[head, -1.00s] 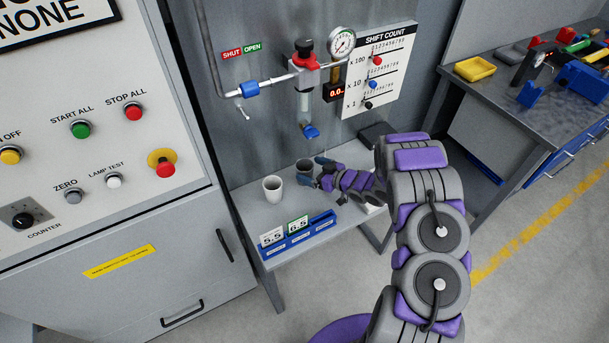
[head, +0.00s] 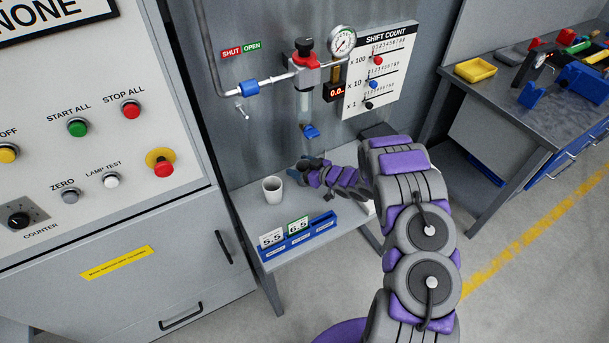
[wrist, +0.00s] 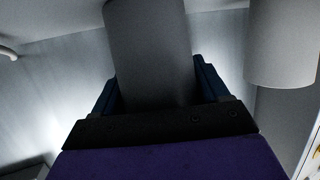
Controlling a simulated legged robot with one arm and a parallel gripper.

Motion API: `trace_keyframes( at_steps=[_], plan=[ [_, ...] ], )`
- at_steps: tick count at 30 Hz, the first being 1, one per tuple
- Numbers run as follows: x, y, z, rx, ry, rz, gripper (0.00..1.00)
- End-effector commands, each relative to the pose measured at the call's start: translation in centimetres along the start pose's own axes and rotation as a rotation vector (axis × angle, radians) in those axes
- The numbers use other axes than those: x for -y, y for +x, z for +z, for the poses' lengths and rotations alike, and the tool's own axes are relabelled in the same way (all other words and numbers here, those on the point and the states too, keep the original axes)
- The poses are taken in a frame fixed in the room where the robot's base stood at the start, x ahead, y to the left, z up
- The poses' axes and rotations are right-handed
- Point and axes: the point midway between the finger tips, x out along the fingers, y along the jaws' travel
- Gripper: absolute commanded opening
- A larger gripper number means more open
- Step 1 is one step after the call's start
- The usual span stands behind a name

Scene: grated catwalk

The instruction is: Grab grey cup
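The grey cup (wrist: 150,45) fills the middle of the wrist view as a dark grey cylinder. It stands between the two dark blue fingers of my gripper (wrist: 158,88), one on each side. The fingers are spread apart, and I cannot see them pressing on the cup. In the head view my gripper (head: 308,166) is low over the small grey table and mostly hides the grey cup. A white cup (head: 272,190) stands on the table just left of my gripper; a lighter cup (wrist: 282,42) also shows at the right in the wrist view.
The small table (head: 252,212) has a blue rack (head: 298,243) with number cards along its front. A pipe with a blue-handled valve (head: 310,131) hangs above my gripper. A control cabinet (head: 110,220) stands close on the left, and a workbench (head: 500,90) at the right.

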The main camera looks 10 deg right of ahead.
Motion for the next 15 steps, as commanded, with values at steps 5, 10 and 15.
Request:
trace_keyframes(
  at_steps=[5, 10, 15],
  plan=[
    [0.0, -0.01, 0.01, 0.0, 0.0, 0.0, 0.57],
    [-0.01, -0.01, 0.01, 0.0, 0.0, 0.0, 0.43],
    [0.0, -0.01, 0.0, 0.0, 0.0, 0.0, 0.38]
  ],
)
